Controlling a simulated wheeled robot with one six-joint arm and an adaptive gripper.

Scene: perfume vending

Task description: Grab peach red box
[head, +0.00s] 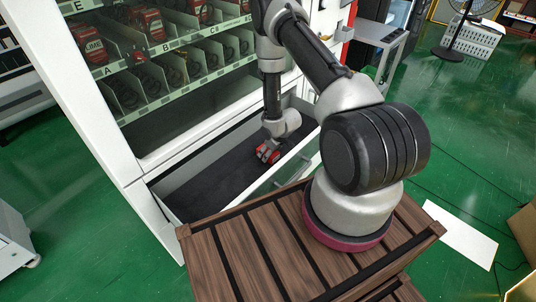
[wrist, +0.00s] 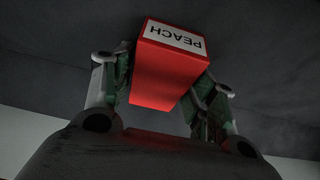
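The peach red box (wrist: 165,78) is red with a white label reading PEACH, which shows upside down in the wrist view. It sits between the two fingers of my gripper (wrist: 163,90), and both fingers touch or nearly touch its sides. In the head view the red box (head: 267,152) is at the end of my arm, inside the open dark-floored drawer (head: 205,190) of the vending machine. My gripper (head: 268,150) is low in the drawer and appears shut on the box. Whether the box touches the drawer floor cannot be told.
The vending machine's shelves (head: 160,108) hold several red boxes and coil slots above the drawer. The drawer's walls surround my gripper closely on the right. The wooden slatted top (head: 235,250) lies in front. The drawer floor to the left is clear.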

